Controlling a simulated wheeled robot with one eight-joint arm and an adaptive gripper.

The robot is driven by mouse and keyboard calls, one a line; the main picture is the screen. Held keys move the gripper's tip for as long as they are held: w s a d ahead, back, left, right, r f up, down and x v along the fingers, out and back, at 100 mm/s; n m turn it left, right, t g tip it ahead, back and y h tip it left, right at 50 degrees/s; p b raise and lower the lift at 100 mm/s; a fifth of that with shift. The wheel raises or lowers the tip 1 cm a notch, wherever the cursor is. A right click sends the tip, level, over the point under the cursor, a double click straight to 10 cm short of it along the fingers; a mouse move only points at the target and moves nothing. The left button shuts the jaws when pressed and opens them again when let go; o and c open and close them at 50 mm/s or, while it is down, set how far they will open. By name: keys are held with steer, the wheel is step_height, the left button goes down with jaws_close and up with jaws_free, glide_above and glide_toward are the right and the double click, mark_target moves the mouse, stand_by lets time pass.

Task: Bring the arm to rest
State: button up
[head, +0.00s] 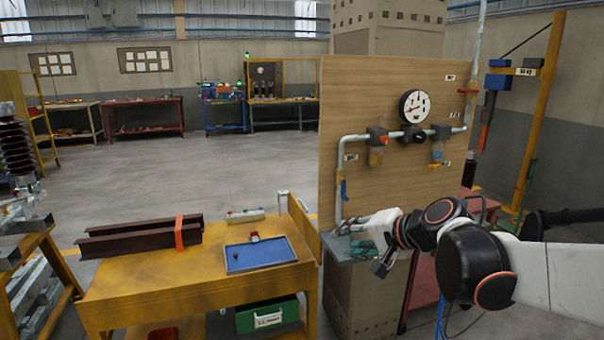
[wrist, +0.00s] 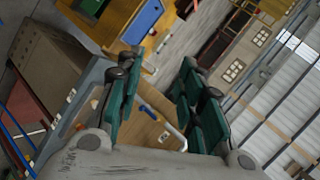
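My arm reaches in from the right of the head view, with its dark and white links in front of the wooden panel (head: 345,100). My gripper (head: 374,256) is low in front of the panel, beside the yellow bench. In the wrist view my gripper (wrist: 160,75) has its two green-padded fingers spread apart, with nothing between them. The picture there is strongly tilted. The head view does not show clearly whether the gripper touches the small grey shelf behind it.
The panel carries pipes, valves and a pressure gauge (head: 415,106) close to my arm. The yellow bench (head: 130,286) on the left holds dark steel beams (head: 140,238) and a blue tray (head: 284,262). A yellow post (head: 541,110) stands at right. Open floor (head: 200,175) lies beyond.

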steer(key=s+d+f+n+h, duration=0.2)
steer(key=s+d, duration=0.1)
steer(key=s, duration=0.5)
steer(key=s+d+f+n+g+h, duration=0.1)
steer(key=s+d+f+n+h, duration=0.1)
steer(key=s, duration=0.6)
steer(key=s+d+f+n+g+h, duration=0.1)
steer(key=s+d+f+n+h, duration=0.2)
steer(key=s, duration=0.6)
steer(key=shift+d, duration=0.5)
